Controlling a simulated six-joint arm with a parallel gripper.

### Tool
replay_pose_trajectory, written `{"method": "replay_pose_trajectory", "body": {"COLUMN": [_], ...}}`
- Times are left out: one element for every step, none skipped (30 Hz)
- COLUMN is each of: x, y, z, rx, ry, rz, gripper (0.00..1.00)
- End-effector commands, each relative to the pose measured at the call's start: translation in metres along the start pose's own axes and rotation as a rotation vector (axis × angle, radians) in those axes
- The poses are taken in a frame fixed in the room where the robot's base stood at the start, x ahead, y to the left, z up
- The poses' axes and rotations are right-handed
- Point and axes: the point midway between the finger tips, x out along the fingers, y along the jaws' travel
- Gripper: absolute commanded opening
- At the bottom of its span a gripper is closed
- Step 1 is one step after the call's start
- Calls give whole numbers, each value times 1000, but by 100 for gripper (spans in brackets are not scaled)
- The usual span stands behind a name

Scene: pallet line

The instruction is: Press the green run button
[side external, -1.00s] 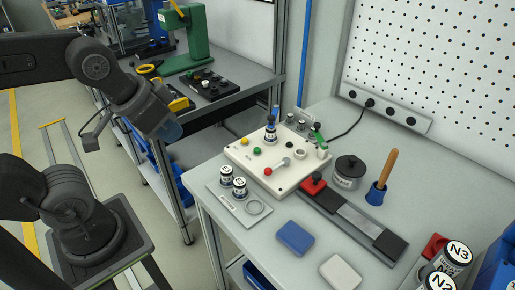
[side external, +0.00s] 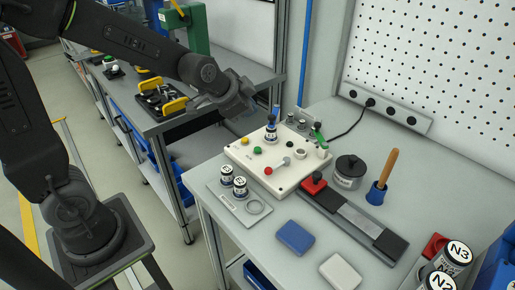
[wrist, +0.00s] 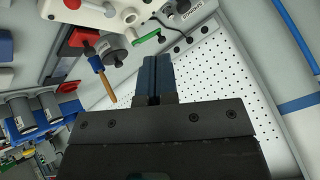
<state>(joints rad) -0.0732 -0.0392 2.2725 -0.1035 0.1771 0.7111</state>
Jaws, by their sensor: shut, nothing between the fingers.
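In the wrist view, part of the panel (wrist: 95,14) shows at the top edge, and I cannot make out the green button there. My gripper (wrist: 154,62) is shut and empty, its blue fingers together.
A dark-lidded pot (side external: 348,172) and a wooden-handled tool (side external: 386,170) are to the right. Two labelled canisters (side external: 233,184) stand on a plate in front.

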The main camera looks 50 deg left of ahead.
Motion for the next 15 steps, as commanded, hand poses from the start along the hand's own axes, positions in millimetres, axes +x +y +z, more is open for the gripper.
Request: {"method": "replay_pose_trajectory", "body": {"x": [15, 22, 30, 36, 41, 46, 50, 53, 55, 57, 58, 59, 59, 59, 59], "y": [-4, -6, -9, -11, -12, -14, -15, -16, -17, -18, -18, -18, -19, -19, -19], "z": [0, 0, -1, -1, -2, -2, -1, -1, -2, -1, -1, -2, -2, -2, -2], "rx": [31, 51, 74, 89, 103, 119, 129, 138, 146, 151, 155, 159, 160, 160, 160], "ry": [2, 6, 12, 15, 18, 22, 23, 24, 27, 27, 28, 29, 30, 30, 30], "rz": [-11, -19, -30, -36, -44, -52, -56, -60, -65, -68, -69, -72, -73, -73, -73], "gripper": [0, 0, 0, 0, 0, 0, 0, 0, 0, 0, 0, 0, 0, 0, 0]}}
